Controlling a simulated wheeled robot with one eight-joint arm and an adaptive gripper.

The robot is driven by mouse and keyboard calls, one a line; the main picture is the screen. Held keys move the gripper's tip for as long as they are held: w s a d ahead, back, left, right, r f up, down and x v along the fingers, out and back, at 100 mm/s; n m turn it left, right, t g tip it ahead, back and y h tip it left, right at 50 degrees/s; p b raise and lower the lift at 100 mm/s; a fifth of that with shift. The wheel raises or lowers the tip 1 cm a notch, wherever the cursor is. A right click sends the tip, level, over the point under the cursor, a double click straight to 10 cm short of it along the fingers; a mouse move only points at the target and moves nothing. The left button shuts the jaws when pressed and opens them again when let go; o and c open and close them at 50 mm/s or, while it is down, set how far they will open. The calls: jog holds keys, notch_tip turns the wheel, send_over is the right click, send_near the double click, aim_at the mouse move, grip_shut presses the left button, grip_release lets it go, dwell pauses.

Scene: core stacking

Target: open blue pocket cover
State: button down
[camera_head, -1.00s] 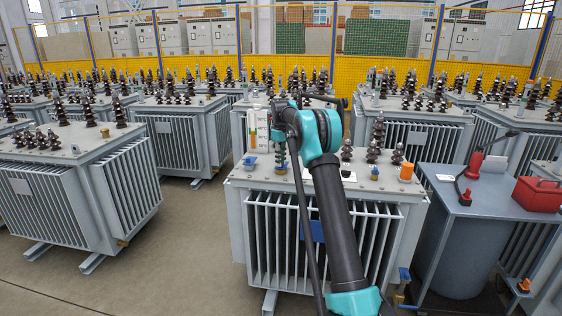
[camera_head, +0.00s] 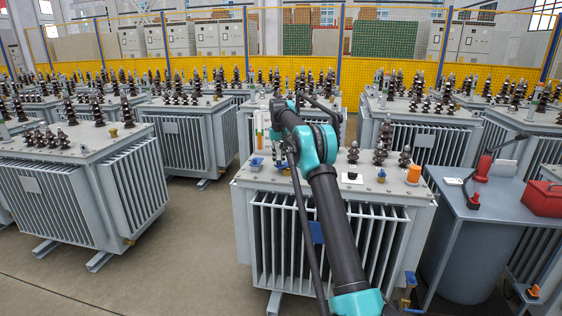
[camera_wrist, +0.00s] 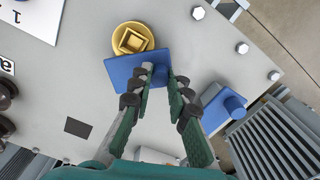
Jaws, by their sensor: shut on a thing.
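In the wrist view a blue cover plate (camera_wrist: 125,72) lies beside a round brass fitting (camera_wrist: 133,40) with a square centre; the plate overlaps its near edge and the centre is exposed. My gripper (camera_wrist: 163,76) is shut on the blue cover's raised part, which is mostly hidden between the fingers. A second blue cover (camera_wrist: 220,108) with a round knob sits to the right, apart from the fingers. In the head view my gripper (camera_head: 278,152) is over the left part of the transformer top, partly hidden by my arm.
The transformer top (camera_head: 330,190) carries brown insulators (camera_head: 380,154), an orange cap (camera_head: 413,174) and other blue covers (camera_head: 256,163). A blue-grey table (camera_head: 490,200) with a red toolbox (camera_head: 541,198) stands at the right. Open floor lies at the left.

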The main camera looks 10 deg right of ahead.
jog(key=w+m, duration=0.2)
jog(key=m, duration=0.1)
jog(key=shift+a+m, duration=0.25)
jog(key=shift+m, duration=0.05)
jog(key=shift+w+m, duration=0.5)
jog(key=shift+m, duration=0.5)
jog(key=shift+w+m, duration=0.45)
jog(key=shift+m, duration=0.55)
jog(key=c, duration=1.4)
grip_release()
jog(key=shift+c, duration=0.2)
